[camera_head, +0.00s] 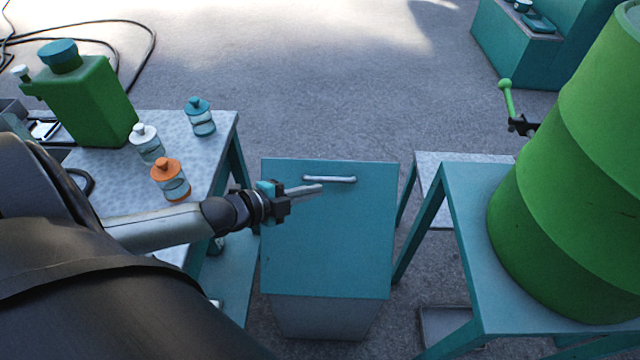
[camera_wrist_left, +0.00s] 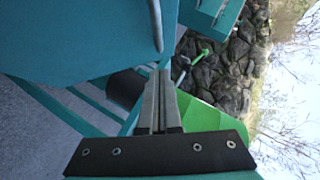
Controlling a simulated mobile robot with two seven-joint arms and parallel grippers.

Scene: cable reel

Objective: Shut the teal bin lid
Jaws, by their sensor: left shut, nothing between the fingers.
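The teal bin lid (camera_head: 335,245) is a flat panel with a pale bar handle (camera_head: 330,179) near its far edge. The lid's far edge looks wider than its near edge, so it appears tilted up at the handle end. The grey bin body (camera_head: 325,318) shows below the near edge; its opening is hidden. My left gripper (camera_head: 320,188) is shut and empty, over the lid just nearer than the handle; contact cannot be told. In the left wrist view the shut fingers (camera_wrist_left: 160,75) point past the lid (camera_wrist_left: 70,40), whose handle (camera_wrist_left: 156,25) shows at its edge. My right gripper is not in view.
A table (camera_head: 225,135) at left holds a green canister (camera_head: 85,105) and several small bottles. At right a teal stand (camera_head: 455,190) carries a large green drum (camera_head: 575,190). Bare floor (camera_head: 330,90) lies beyond the bin.

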